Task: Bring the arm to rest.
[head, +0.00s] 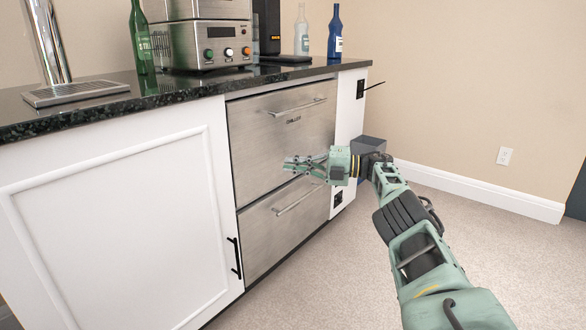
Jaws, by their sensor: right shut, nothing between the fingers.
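My right arm (420,250) comes in from the lower right and reaches toward the cabinet. Its gripper (290,163) points left in front of the steel drawer unit (270,145), at about the seam between the upper and lower drawers. The gripper is shut and empty. Whether it touches the drawer front I cannot tell. Both drawers look closed. My left gripper is not in view.
The upper drawer handle (298,107) and lower drawer handle (298,199) stick out near the gripper. A dark counter (190,88) holds a steel machine (200,45), a green bottle (141,40) and a blue bottle (335,35). The floor (490,230) at right is clear.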

